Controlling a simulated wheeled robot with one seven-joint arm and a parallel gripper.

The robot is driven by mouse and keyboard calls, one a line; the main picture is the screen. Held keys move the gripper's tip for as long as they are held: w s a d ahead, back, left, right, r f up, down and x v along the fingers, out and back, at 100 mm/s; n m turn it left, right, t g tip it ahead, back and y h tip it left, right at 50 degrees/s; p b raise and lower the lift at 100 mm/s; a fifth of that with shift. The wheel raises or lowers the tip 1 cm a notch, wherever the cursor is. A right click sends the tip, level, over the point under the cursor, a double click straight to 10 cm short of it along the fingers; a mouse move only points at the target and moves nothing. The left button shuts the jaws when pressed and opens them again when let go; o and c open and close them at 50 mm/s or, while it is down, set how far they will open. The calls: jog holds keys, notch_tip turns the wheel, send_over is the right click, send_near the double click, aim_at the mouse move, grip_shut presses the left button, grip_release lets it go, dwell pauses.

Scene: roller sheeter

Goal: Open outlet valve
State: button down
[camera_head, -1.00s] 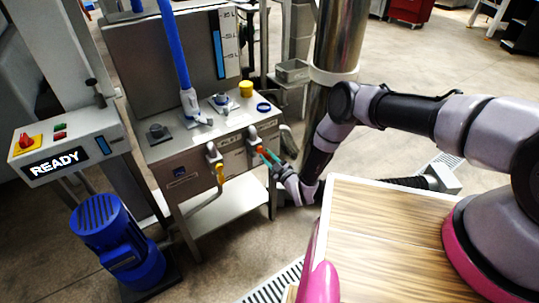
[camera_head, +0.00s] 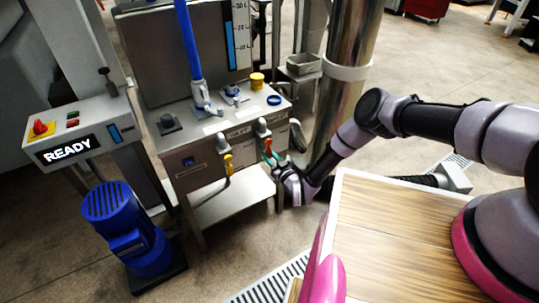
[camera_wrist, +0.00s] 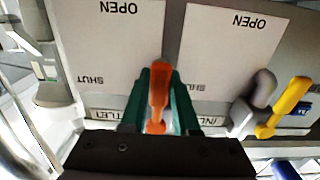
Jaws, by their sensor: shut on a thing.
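The outlet valve's orange handle (camera_wrist: 158,92) shows in the wrist view, where the panel appears upside down. My gripper (camera_wrist: 160,85) is shut on it, with a green finger on each side. Behind it is a white plate (camera_wrist: 110,45) marked OPEN and SHUT. The label below is partly hidden by the fingers and seems to read OUTLET. In the head view my gripper (camera_head: 272,157) is at the machine's front, at the right-hand valve (camera_head: 263,128). The handle there is small and partly hidden.
The yellow-handled inlet valve (camera_head: 228,163) is close by on the left in the head view; its yellow handle (camera_wrist: 288,105) is at right in the wrist view. A steel column (camera_head: 345,95) stands right of the machine. A blue motor (camera_head: 122,228) stands at left.

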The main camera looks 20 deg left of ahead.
jog(key=shift+s, duration=0.1)
jog(key=c, duration=0.7)
grip_release()
jog(key=shift+o, duration=0.2)
jog(key=v, duration=0.7)
jog(key=shift+s+d, duration=0.1)
jog(key=shift+s, duration=0.05)
